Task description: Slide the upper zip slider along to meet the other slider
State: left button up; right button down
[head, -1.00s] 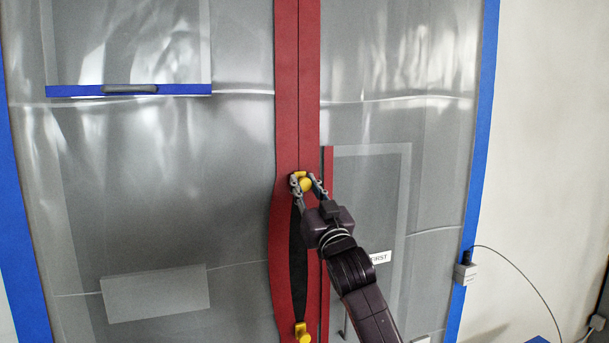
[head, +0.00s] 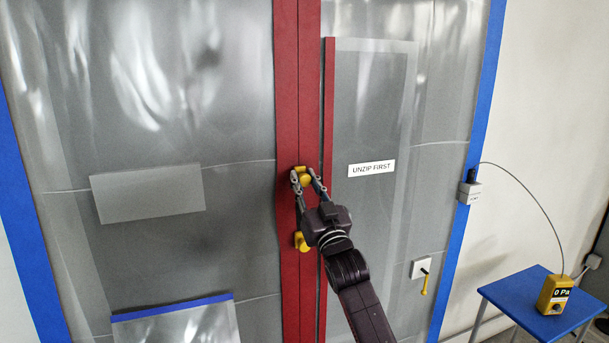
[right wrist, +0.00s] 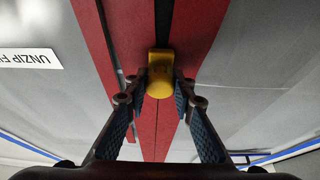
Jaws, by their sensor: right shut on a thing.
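The upper yellow zip slider (head: 303,172) sits on the red zip strip (head: 298,100) of the grey plastic sheet. My right gripper (head: 307,183) is shut on it, one finger on either side. The lower yellow slider (head: 301,241) is a short way below on the same strip, partly hidden behind the gripper's body. The two sliders are apart. In the right wrist view the held slider (right wrist: 160,75) shows between the fingertips (right wrist: 160,88), against the red strip. My left gripper is not in view.
A narrower panel with an "UNZIP FIRST" label (head: 371,168) is right of the zip. A blue table (head: 505,290) with a yellow "0 Pa" meter (head: 556,294) stands at the lower right. A yellow handle (head: 424,283) hangs from a white plate.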

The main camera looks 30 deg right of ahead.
jog(key=shift+f, duration=0.2)
jog(key=c, duration=1.7)
grip_release()
jog(key=shift+o, duration=0.2)
jog(key=v, duration=1.2)
jog(key=shift+r, duration=0.1)
